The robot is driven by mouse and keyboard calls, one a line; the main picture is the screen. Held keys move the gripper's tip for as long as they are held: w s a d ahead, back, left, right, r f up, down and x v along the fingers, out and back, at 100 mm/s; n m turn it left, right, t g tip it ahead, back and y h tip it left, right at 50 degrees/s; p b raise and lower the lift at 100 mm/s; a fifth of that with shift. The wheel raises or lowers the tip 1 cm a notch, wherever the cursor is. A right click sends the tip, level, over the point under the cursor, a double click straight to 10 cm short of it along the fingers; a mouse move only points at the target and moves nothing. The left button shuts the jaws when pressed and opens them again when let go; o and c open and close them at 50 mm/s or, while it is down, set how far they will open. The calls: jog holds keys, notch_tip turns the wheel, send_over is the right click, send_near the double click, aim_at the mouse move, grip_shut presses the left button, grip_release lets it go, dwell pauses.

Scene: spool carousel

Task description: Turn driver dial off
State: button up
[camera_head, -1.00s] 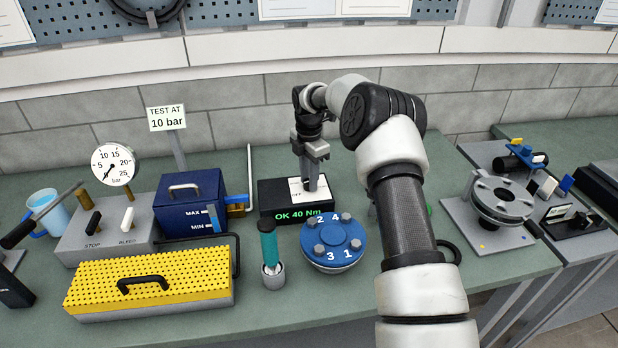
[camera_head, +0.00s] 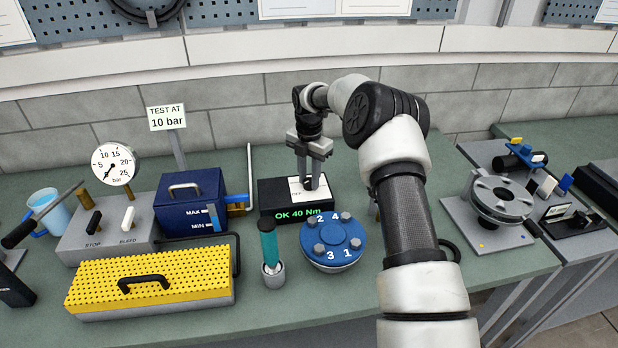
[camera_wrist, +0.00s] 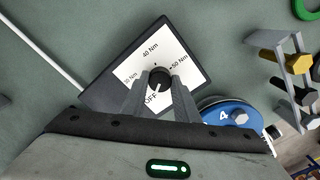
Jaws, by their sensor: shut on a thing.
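The driver dial is a black round knob (camera_wrist: 159,75) on a white scale plate (camera_wrist: 181,48). The plate shows OFF, 40 Nm, 50 Nm and a smaller torque mark. The plate sits on a black driver box (camera_head: 267,202), whose green display reads OK 40 Nm. My gripper (camera_head: 311,187) points down onto the box top, and its fingers are shut on the knob from both sides, also in the wrist view (camera_wrist: 160,82). A pale mark on the knob seems to face OFF, but it is too small to be sure.
A blue flange (camera_head: 331,242) with numbered bolts stands in front of the box. A teal-handled tool (camera_head: 269,243) stands in a holder beside it. A blue tank (camera_head: 188,203) and a yellow perforated cover (camera_head: 150,275) are to the left.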

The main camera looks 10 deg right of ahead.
aim_at(309, 180)
jog(key=shift+w+r, duration=0.1)
jog(key=shift+r, duration=0.05)
jog(key=o, duration=1.1)
jog(key=shift+c, duration=0.2)
notch_tip(309, 180, up, 17)
jog(key=shift+r, duration=0.15)
